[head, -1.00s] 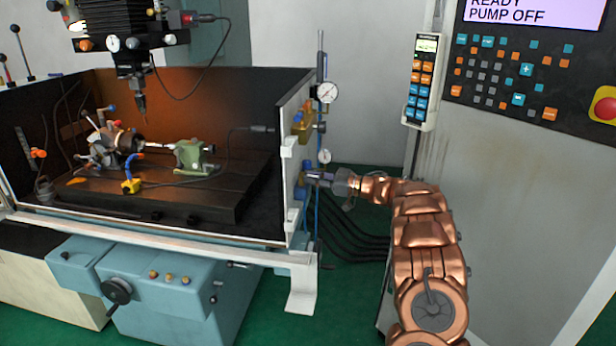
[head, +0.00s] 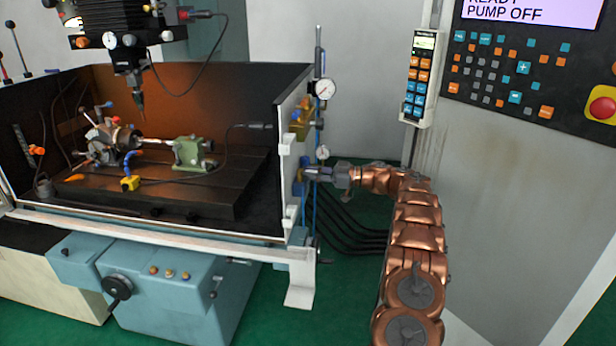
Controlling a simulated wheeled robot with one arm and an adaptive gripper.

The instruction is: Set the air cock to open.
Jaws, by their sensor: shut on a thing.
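My gripper (head: 318,173) is at the end of my copper arm, beside the right outer wall of the machine tank. It is shut on a small part at the blue air fitting (head: 297,190) on that wall. The part is taken to be the air cock's handle; the fingers hide most of it, and I cannot tell its angle. A small round gauge (head: 322,153) sits just above my gripper. A larger gauge (head: 324,89) is higher on the same wall.
Blue and black hoses (head: 350,238) hang below my gripper. A grey cabinet with a control panel (head: 520,75) and a hanging pendant (head: 419,80) stand to the right. The tank (head: 289,140) holds a chuck (head: 112,138) and a green tailstock (head: 190,153).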

